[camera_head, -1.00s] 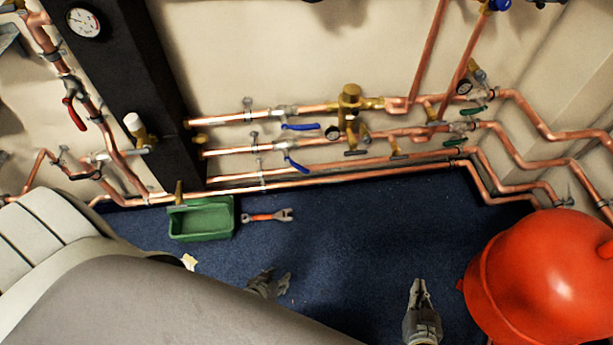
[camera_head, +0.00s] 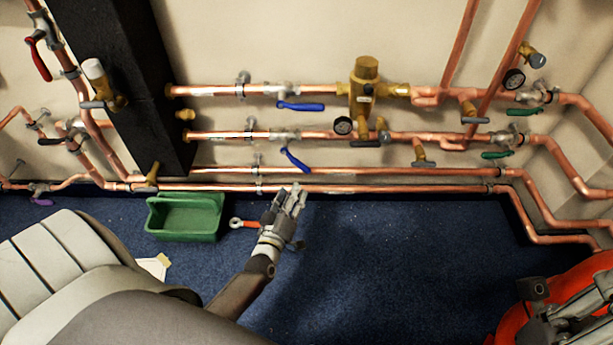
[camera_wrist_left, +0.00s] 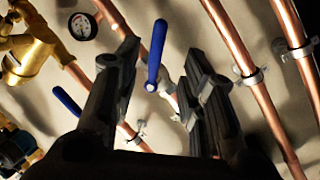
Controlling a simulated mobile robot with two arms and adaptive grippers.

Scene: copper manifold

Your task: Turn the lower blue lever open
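The lower blue lever (camera_head: 295,159) hangs slanted, down and to the right, from its valve on the second copper pipe. In the left wrist view, the lower blue lever (camera_wrist_left: 155,52) shows between my finger tips, apart from both. My left gripper (camera_head: 294,197) is open and empty, just below the lever in the head view; its spread fingers fill the left wrist view (camera_wrist_left: 162,65). The upper blue lever (camera_head: 301,106) lies nearly level along the top pipe and also shows in the wrist view (camera_wrist_left: 67,101). My right gripper (camera_head: 575,310) is at the lower right.
A green tray (camera_head: 186,218) and a partly hidden orange wrench (camera_head: 243,223) lie on the blue floor left of my left gripper. A brass valve body (camera_head: 363,88) and a gauge (camera_head: 343,125) sit right of the levers. A red vessel (camera_head: 508,322) stands at lower right.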

